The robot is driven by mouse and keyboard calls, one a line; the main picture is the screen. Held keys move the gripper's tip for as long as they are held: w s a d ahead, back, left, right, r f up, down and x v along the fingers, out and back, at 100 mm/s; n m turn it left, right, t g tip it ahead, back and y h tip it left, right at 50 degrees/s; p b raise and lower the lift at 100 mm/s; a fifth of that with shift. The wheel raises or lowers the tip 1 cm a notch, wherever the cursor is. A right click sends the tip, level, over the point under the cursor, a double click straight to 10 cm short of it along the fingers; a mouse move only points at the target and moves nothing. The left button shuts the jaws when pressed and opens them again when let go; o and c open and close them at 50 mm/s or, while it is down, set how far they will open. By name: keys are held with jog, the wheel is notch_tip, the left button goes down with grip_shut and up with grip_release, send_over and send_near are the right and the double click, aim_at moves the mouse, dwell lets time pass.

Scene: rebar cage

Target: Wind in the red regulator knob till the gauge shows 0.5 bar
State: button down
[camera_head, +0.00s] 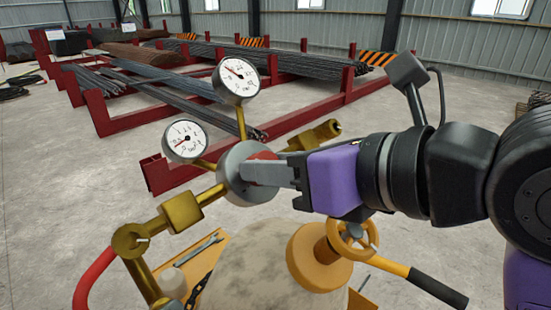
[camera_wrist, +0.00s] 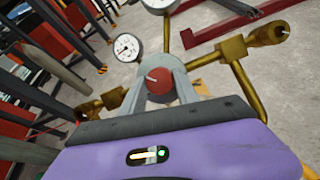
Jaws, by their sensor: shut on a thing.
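The red regulator knob (camera_head: 263,155) sits at the front of the round grey regulator body (camera_head: 233,172), mostly hidden by my gripper in the head view. In the wrist view the knob (camera_wrist: 160,86) shows between my two grey fingers. My gripper (camera_head: 258,172) is shut on it. The lower left gauge (camera_head: 185,141) has a white face; its needle points down and left, near the low end of the scale. It also shows in the wrist view (camera_wrist: 126,47), too small to read exactly. The upper gauge (camera_head: 237,79) has its needle toward the upper left.
Brass pipework (camera_head: 181,212) runs left of the regulator, with a red hose (camera_head: 92,280) below. A yellow handwheel (camera_head: 350,240) on the cylinder (camera_head: 250,270) stands close under my gripper. Rebar racks (camera_head: 215,148) lie behind on the open concrete floor.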

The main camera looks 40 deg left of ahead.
jog(key=shift+m+t+p, duration=0.3)
jog(key=shift+m, duration=0.8)
jog(key=c, duration=0.9)
grip_release()
jog(key=shift+b+v, duration=0.7)
jog(key=shift+v, duration=3.25)
jog(key=shift+s+a+r, duration=0.1)
